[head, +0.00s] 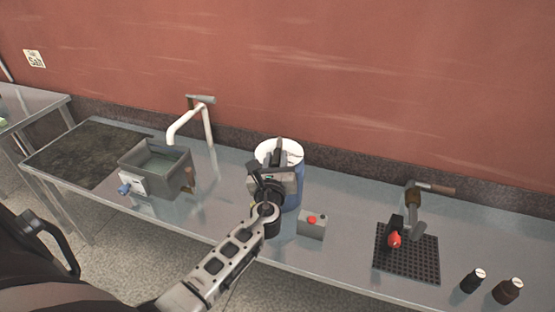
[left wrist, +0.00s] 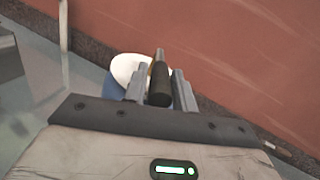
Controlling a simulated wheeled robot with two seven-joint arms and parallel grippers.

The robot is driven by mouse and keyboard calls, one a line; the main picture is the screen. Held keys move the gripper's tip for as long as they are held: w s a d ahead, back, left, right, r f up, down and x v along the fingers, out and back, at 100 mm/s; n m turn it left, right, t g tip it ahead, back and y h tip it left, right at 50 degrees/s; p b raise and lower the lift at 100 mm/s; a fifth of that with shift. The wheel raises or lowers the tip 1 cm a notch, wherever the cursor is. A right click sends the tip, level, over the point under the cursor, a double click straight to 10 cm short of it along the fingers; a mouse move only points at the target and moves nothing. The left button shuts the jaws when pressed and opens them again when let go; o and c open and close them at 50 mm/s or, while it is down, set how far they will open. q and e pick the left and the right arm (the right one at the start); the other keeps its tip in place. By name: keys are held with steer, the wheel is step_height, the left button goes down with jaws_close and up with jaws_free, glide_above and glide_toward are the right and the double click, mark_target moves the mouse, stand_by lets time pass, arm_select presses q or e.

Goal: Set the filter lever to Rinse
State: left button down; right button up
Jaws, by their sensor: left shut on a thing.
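A blue drum-shaped filter (head: 294,190) with a white top (head: 293,150) stands on the metal bench. My left gripper (head: 279,160) reaches over its front edge and covers part of it. In the left wrist view my left gripper (left wrist: 160,90) is shut on a dark, round lever handle (left wrist: 160,82), which sits between the two grey fingers. The white top also shows behind the fingers there (left wrist: 126,66). The lever's base and any position labels are hidden, so I cannot tell its setting. My right gripper is not in view.
A grey basin (head: 157,172) with a blue knob and a white tap (head: 207,122) stand to the left. A box with a red button (head: 312,225) is close to the right of my left arm. Further right are a black perforated mat (head: 420,262) and two dark bottles (head: 507,291).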

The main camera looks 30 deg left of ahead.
arm_select(q)
steer(key=shift+s+a+m+t+h, duration=0.2)
steer(key=shift+a+m+t+h, duration=0.3)
steer(key=shift+h, duration=0.4)
steer(key=shift+s+a+m+t+h, duration=0.2)
steer(key=shift+a+m+h, duration=0.1)
steer(key=shift+m+h, duration=0.5)
steer(key=c, duration=1.1)
jaws_free()
steer(key=b+v, duration=0.2)
steer(key=v, duration=1.4)
steer(key=shift+w, duration=0.1)
